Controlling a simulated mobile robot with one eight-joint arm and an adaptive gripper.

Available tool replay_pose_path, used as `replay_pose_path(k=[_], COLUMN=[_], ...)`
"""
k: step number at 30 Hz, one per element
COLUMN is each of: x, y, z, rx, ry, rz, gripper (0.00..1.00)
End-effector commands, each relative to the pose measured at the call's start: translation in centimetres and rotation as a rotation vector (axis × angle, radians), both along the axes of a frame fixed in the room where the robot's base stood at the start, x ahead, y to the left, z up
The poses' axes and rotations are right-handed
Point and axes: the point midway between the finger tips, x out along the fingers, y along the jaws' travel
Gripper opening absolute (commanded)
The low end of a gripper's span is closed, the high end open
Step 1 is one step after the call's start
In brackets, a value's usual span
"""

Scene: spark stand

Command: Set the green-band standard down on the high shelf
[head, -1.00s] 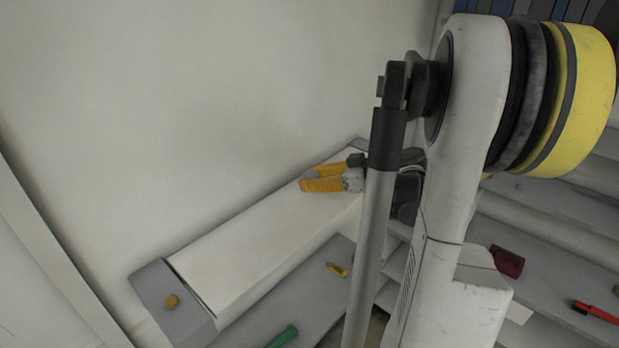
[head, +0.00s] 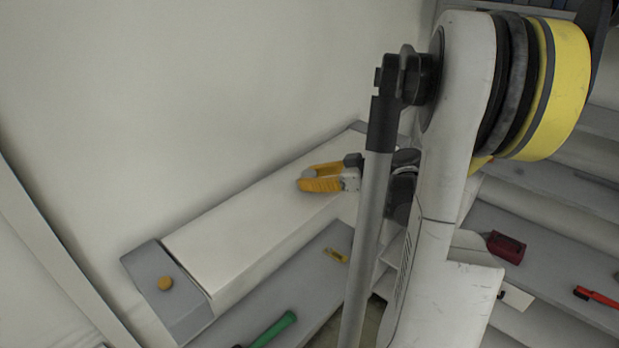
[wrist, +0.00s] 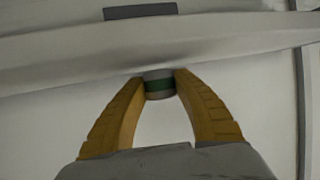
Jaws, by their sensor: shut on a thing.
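My gripper (head: 308,176) has orange fingers and is shut on the green-band standard. In the wrist view the standard (wrist: 159,84) is a small grey cylinder with a dark green band, held between the two fingertips (wrist: 160,86). In the head view it is a small pale shape (head: 309,174) at the fingertips. The gripper appears over or beside a long pale raised shelf (head: 235,230) along the wall, perhaps the high shelf. A pale ledge (wrist: 235,38) runs behind the standard in the wrist view. I cannot tell whether the standard touches it.
A lower grey surface holds a green-handled tool (head: 272,331) and a small yellow item (head: 336,255). On the right are a dark red box (head: 506,247) and a red tool (head: 597,297). The pale shelf top looks clear.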

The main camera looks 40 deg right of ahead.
Motion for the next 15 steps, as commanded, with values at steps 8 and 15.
replay_pose_path(k=[8,15], x=[0.01,0.01], y=[-0.01,-0.01], z=[-0.5,-0.99], rx=[0.0,0.0], ry=[-0.001,-0.001], rz=[0.0,0.0], gripper=[0.0,0.0])
